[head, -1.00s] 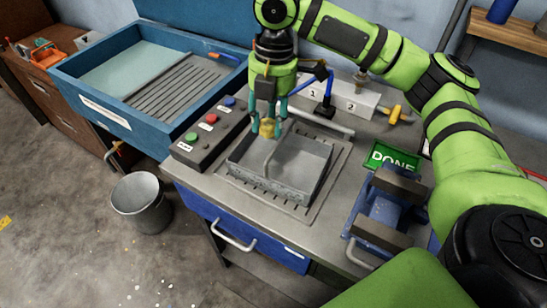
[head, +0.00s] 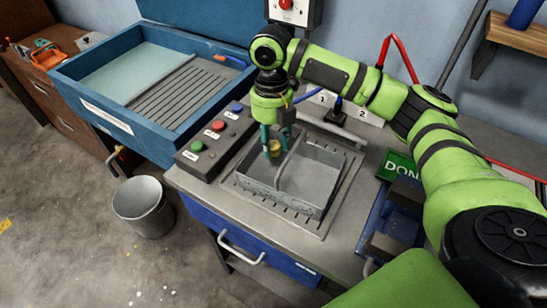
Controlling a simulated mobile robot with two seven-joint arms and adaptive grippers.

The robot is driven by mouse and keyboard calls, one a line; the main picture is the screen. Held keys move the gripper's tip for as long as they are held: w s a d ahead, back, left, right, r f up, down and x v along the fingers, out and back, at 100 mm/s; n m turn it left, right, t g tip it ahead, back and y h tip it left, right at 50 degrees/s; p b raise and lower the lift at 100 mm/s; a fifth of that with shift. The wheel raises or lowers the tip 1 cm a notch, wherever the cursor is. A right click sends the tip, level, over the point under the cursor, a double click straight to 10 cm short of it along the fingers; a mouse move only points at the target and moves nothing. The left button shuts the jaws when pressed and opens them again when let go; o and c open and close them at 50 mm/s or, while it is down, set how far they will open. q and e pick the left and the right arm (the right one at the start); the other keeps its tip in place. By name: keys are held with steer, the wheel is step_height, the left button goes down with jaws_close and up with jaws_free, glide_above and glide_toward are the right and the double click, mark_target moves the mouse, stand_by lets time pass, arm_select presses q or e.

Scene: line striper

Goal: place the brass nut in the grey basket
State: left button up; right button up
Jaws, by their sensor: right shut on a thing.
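The brass nut (head: 275,147) is between the fingertips of my right gripper (head: 272,145), which is shut on it. The nut is small and yellow and partly hidden by the fingers. The grey basket (head: 312,190) is a shallow square metal basket with an arched handle, standing on the bench. My right gripper points down over the basket's back left part. Whether the nut is above or below the rim level is hard to tell. My left gripper does not show.
A control box (head: 216,138) with green, red and blue buttons stands left of the basket. A blue basin (head: 70,95) is further left. A green DONE sign (head: 397,167) and a blue vise (head: 372,222) stand to the right. A metal bucket (head: 143,205) is on the floor.

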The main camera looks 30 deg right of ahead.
mark_target(273, 170)
steer(key=shift+f+p, duration=0.5)
steer(key=shift+f, duration=2.95)
steer(key=shift+f, duration=0.1)
steer(key=o, duration=1.2)
steer(key=r, duration=0.3)
steer(key=r+b, duration=0.1)
steer(key=r, duration=0.3)
steer(key=w+r+b, duration=0.1)
steer(key=r, duration=0.3)
steer(key=shift+d, duration=0.15)
steer(key=shift+r+b, duration=0.3)
steer(key=shift+r, duration=0.3)
